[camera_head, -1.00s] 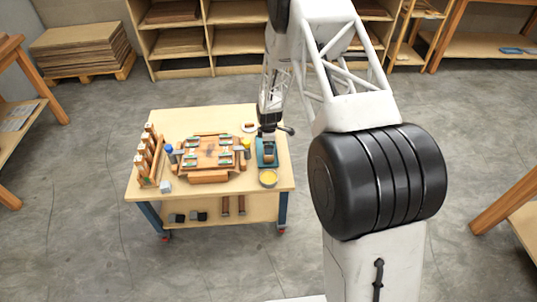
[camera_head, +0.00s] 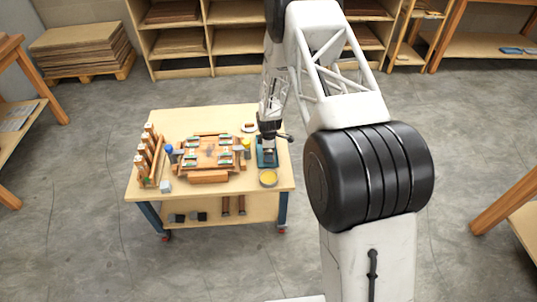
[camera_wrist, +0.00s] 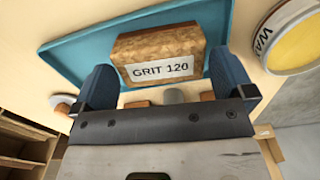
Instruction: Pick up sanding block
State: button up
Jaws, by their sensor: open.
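The sanding block (camera_wrist: 160,52) is a brown block labelled "GRIT 120" in the wrist view. It lies on a blue tray (camera_wrist: 75,45). My gripper (camera_wrist: 165,85) is open, with one blue finger on each side of the block's near end. I cannot tell whether either finger touches it. In the head view my gripper (camera_head: 268,130) is over the blue tray (camera_head: 267,160) at the right side of the table, and the block is hard to make out there.
A round tin of yellow wax (camera_wrist: 300,38) stands close to the tray; it also shows in the head view (camera_head: 268,178). A clamped wooden assembly (camera_head: 208,177) fills the table's middle. A rack of clamps (camera_head: 150,155) stands at the left.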

jog(key=shift+f, duration=1.15)
jog(key=shift+c, duration=0.5)
jog(key=c, duration=0.5)
jog(key=shift+c, duration=0.2)
jog(key=shift+r, duration=0.15)
jog(key=shift+r, duration=1.6)
jog(key=s, duration=0.5)
jog(key=s+d+r, duration=0.1)
jog(key=s, duration=0.4)
jog(key=s+d, duration=0.1)
jog(key=s, duration=0.5)
jog(key=shift+r, duration=0.3)
